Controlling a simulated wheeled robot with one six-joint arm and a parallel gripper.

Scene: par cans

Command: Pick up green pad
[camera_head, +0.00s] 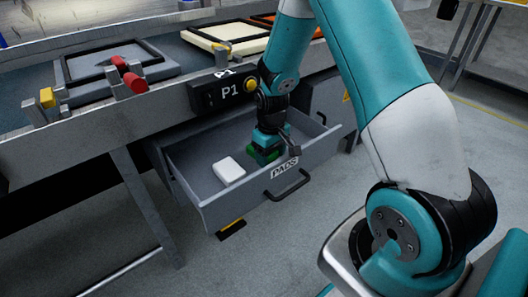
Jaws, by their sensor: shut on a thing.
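The green pad (262,154) is inside the open grey drawer (216,205) labelled PADS, toward its right side. My gripper (268,146) reaches down into the drawer from above and is shut on the green pad. Its fingers are small and partly hidden in this view. I cannot tell whether the pad still touches the drawer floor. A white pad (229,171) lies flat in the drawer, to the left of my gripper and apart from it.
The workbench (160,118) with a P1 box (228,92) stands above and behind the drawer. A grey fixture with red handles (128,76) and a cream panel (222,35) sit on it. The drawer handle (288,186) sticks out in front. The floor at the lower left is mostly clear.

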